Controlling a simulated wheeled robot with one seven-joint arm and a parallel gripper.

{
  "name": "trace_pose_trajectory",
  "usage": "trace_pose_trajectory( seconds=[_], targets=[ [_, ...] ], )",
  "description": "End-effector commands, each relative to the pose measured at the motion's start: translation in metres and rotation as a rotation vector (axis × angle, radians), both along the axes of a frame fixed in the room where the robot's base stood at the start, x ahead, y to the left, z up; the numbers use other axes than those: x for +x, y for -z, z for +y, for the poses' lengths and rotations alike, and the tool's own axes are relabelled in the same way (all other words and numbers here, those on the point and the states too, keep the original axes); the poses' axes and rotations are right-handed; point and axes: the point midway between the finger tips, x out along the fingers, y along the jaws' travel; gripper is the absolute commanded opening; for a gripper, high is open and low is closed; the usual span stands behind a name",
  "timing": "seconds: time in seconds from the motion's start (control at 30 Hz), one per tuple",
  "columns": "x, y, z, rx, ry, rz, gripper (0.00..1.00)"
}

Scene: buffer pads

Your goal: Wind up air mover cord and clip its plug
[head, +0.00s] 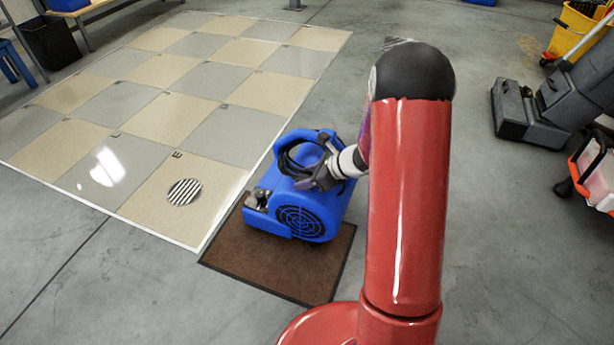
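A blue air mover (330,212) with a dark round fan grille stands on a brown mat (275,262). A black cord (284,162) lies in loops at the top of the air mover, by its blue handle (291,139). My gripper (306,182) is at the top of the air mover, close beside or touching the cord loops. It is too small and dark to tell whether its fingers are open or shut on the cord. Small grey metallic parts (256,199) show at the air mover's left end. I cannot make out the plug or its clip.
A checkered tan and grey floor panel (180,110) with a striped round patch (184,192) lies left of the mat. Dark grey equipment (535,112), a yellow bucket (580,28) and a red-and-white item (598,170) stand at right. Grey floor between is clear.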

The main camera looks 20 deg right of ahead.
Motion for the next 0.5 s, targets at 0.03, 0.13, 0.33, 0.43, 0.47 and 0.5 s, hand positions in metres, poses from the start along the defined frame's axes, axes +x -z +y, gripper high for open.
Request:
trace_pose_trajectory(
  seconds=[0.03, 0.13, 0.33, 0.43, 0.47, 0.5],
  targets=[
    [0.000, 0.000, 0.000, 0.000, 0.000, 0.000, 0.53],
    [0.000, 0.000, 0.000, 0.000, 0.000, 0.000, 0.57],
    [0.000, -0.001, 0.000, 0.000, 0.000, 0.000, 0.57],
    [-0.003, -0.006, -0.005, 0.000, 0.002, 0.000, 0.57],
    [-0.005, -0.008, -0.007, 0.000, 0.002, 0.000, 0.57],
    [-0.007, -0.013, -0.011, 0.000, 0.002, 0.000, 0.57]
  ],
)
